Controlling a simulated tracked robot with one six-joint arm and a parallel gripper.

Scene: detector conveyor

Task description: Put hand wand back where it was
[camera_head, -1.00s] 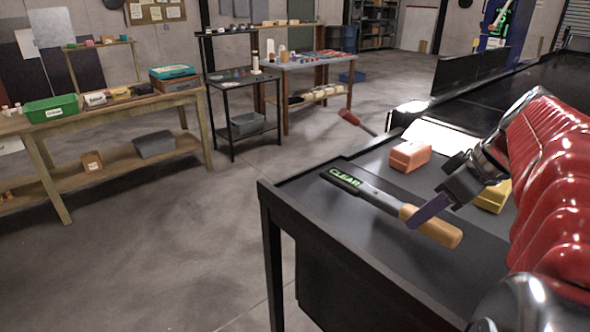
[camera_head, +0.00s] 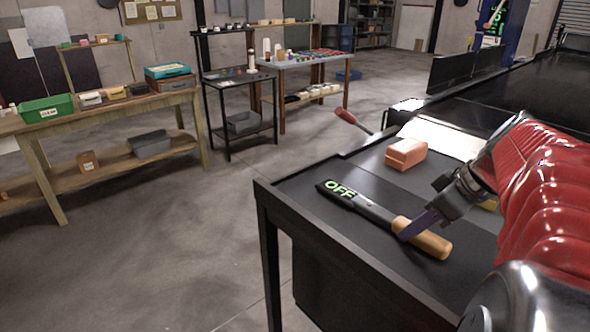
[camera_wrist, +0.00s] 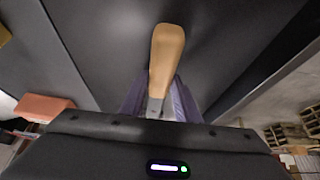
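The hand wand (camera_head: 375,209) has a black body with a green "OFF" display and an orange-tan handle. It is at the black table's (camera_head: 277,205) surface, display end toward the far left; I cannot tell whether it fully rests there. My gripper (camera_head: 409,233) has purple fingers at the front of the handle. In the wrist view the handle (camera_wrist: 166,58) lies between my gripper's fingers (camera_wrist: 160,98), one close on each side. My gripper looks shut on the wand; the exact contact is hidden. The wand's display end is not seen in the wrist view.
An orange box (camera_head: 405,154) sits on the table behind the wand. A yellow item (camera_head: 489,204) is partly hidden behind my arm. A red-handled object (camera_head: 347,117) stands out by the table's far edge. The conveyor (camera_head: 510,92) stretches away at the right. Open floor lies left.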

